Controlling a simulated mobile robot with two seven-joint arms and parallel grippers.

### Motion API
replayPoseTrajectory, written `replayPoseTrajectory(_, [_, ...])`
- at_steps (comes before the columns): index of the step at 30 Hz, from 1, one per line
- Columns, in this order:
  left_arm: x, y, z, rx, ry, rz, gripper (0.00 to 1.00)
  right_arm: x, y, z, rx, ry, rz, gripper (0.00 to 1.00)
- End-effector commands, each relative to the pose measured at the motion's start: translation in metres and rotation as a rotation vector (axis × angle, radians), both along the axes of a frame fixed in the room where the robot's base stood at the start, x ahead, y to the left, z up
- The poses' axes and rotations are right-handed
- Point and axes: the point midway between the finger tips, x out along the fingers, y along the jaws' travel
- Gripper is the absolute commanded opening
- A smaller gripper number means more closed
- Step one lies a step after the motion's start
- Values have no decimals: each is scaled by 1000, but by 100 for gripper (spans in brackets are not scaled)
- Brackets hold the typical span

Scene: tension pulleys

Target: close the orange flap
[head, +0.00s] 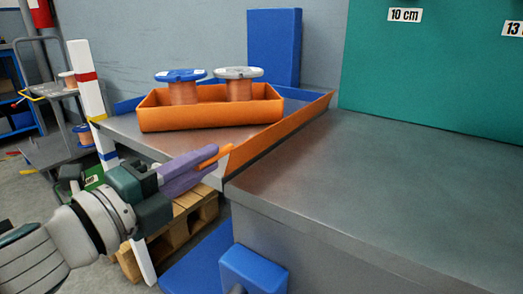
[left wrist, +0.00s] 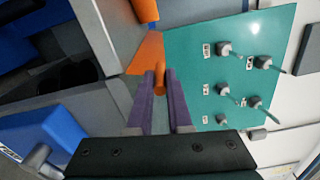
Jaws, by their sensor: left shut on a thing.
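The orange flap (head: 268,137) is a long thin panel along the right edge of the grey metal table (head: 133,129), beside the gap to the larger bench. It stands up from the surface. A short orange handle (head: 214,157) sticks out at its near end. My left gripper (head: 212,160) has purple fingers and is shut on this handle. In the left wrist view the handle (left wrist: 160,77) sits between the fingertips, with part of the orange flap (left wrist: 147,54) just beyond. My right gripper is not in view.
An orange tray (head: 205,119) with two copper spools, one blue-topped (head: 183,90) and one grey-topped (head: 239,88), stands on the table. The grey bench (head: 400,180) at right is clear. A blue block (head: 252,270) sits low in front. A teal board (head: 430,75) stands behind the bench.

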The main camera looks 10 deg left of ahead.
Motion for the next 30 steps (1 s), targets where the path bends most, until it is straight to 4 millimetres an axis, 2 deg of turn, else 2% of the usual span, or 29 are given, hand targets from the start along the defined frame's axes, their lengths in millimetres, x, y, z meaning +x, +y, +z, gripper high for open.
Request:
replayPoseTrajectory(12, [5, 14, 2, -260, 91, 0, 0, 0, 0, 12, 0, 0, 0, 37])
replayPoseTrajectory(30, [7, 17, 0, -335, 120, -1, 0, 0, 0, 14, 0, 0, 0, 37])
